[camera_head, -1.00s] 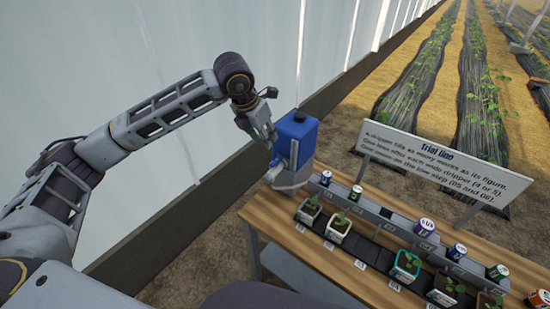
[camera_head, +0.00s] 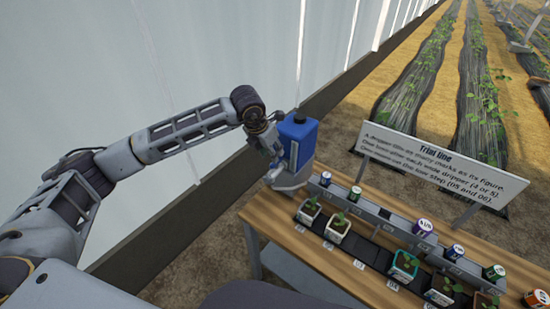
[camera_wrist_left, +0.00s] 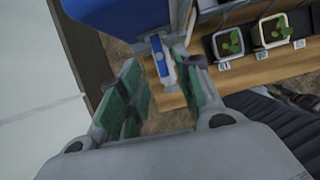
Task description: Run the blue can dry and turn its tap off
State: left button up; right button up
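The blue can (camera_head: 300,132) stands upright on a grey base at the far left end of the bench. A pale upright strip shows on its near side. My left gripper (camera_head: 272,150) is close against the can's left side. In the left wrist view the can (camera_wrist_left: 115,16) is at the top, partly cut off. My left gripper (camera_wrist_left: 168,88) is open there, its green-padded fingers apart. A white and blue upright piece (camera_wrist_left: 160,58) shows just beyond and between the fingertips; contact cannot be told. I cannot make out the tap or its setting. My right gripper is not in view.
The wooden bench (camera_head: 257,214) holds a grey rail with several small cans and a row of potted seedlings. A "Trial line" sign (camera_head: 440,165) stands behind. A pale greenhouse wall (camera_head: 120,70) rises to the left, close behind my arm.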

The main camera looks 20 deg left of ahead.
pick_arm(q)
jog(key=shift+p+x, duration=0.4)
jog(key=shift+x, duration=2.45)
jog(key=shift+c, duration=0.4)
grip_shut()
